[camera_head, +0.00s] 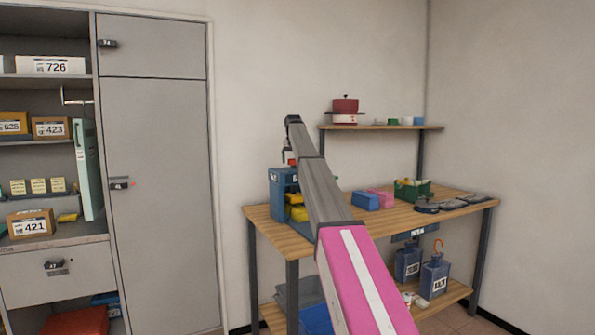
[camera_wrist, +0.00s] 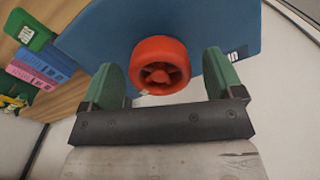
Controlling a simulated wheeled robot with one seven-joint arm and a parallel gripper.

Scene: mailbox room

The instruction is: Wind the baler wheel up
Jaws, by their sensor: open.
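The baler wheel is a red spoked wheel (camera_wrist: 160,66) on the face of the blue baler (camera_wrist: 105,35) in the wrist view. My gripper (camera_wrist: 160,75) is open, with one green finger on each side of the wheel. I cannot tell whether the fingers touch the wheel. In the head view the blue baler (camera_head: 276,190) stands at the left end of the wooden table, with yellow pieces (camera_head: 297,205) in its opening. My arm hides part of it, and the gripper is small there, by the baler's top.
The wooden table (camera_head: 460,205) also bears blue and pink blocks (camera_head: 372,199), a green crate (camera_head: 412,190) and dark flat items (camera_head: 450,205). A raised shelf (camera_head: 385,127) holds a red pot (camera_head: 345,105). A grey cabinet (camera_head: 160,180) stands to the left.

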